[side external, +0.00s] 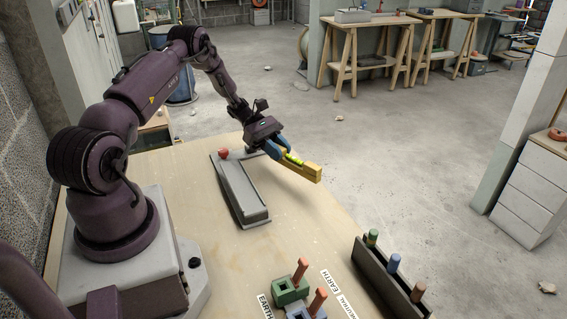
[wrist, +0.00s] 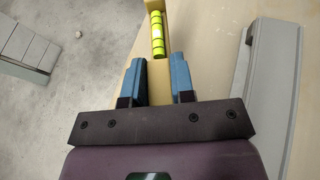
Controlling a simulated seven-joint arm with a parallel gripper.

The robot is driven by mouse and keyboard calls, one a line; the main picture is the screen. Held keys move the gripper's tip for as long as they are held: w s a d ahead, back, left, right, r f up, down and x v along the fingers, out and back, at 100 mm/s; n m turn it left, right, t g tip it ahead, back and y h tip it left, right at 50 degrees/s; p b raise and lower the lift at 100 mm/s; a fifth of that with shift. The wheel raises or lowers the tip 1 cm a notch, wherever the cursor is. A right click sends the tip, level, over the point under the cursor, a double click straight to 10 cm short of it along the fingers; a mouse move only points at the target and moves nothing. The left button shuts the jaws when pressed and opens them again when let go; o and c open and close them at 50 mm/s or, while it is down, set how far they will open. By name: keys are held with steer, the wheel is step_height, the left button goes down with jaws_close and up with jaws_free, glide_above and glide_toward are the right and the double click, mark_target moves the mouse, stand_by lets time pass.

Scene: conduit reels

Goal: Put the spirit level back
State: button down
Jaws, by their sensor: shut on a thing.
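The spirit level is a yellow bar (side external: 308,171) with a bright yellow-green vial. In the side view it is held above the table to the right of the grey tray (side external: 240,190), tilted with its far end toward the lower right. My gripper (side external: 279,149) is shut on it. In the wrist view the blue fingers of my gripper (wrist: 159,82) stand on both sides of the level (wrist: 157,62), its vial showing just beyond them. The grey tray, long and shallow, lies on the table and looks empty. It also shows at the right of the wrist view (wrist: 262,100).
A small red object (side external: 224,153) is at the tray's far end. Green and blue-grey blocks (side external: 288,291) with orange pegs stand at the table's front, beside printed labels. A dark rack (side external: 385,275) with several coloured pegs stands at the right. The table between tray and rack is clear.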

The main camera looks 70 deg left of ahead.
mark_target(283, 173)
steer(key=shift+w+a+f, duration=0.25)
steer(key=shift+w+f, duration=0.2)
steer(key=shift+f, duration=0.2)
steer(key=shift+w+a+f, duration=0.25)
steer(key=shift+w+f, duration=0.15)
steer(key=shift+f, duration=1.65)
steer(key=shift+f, duration=0.1)
steer(key=c, duration=1)
jaws_free()
steer(key=shift+o, duration=0.2)
